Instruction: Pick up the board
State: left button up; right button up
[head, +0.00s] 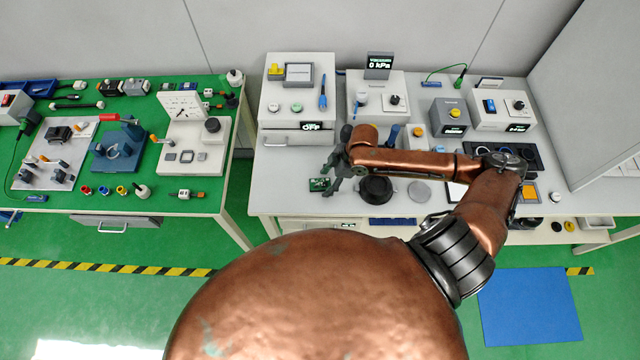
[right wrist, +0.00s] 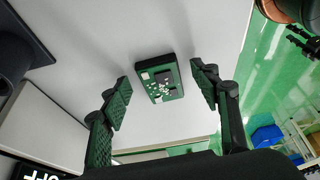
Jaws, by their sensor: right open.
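The board (head: 319,185) is a small green circuit board with pale and dark parts on it. It lies on the white table near the front edge in the head view, and it also shows in the right wrist view (right wrist: 161,82). My right gripper (head: 335,176) is just beside and above it in the head view. In the right wrist view the right gripper's two fingers (right wrist: 160,88) are open, one on each side of the board, with gaps between. The board is not held. My left gripper is not in view.
A white box with an OFF display (head: 298,140) stands behind the board. A black round pot (head: 375,190) and a grey disc (head: 419,192) are to its right. A green table (head: 150,205) with several tools stands at the left, across a gap.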

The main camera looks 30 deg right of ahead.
jog(key=c, duration=1.2)
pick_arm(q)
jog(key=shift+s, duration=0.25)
pick_arm(e)
jog(key=shift+r, duration=0.1)
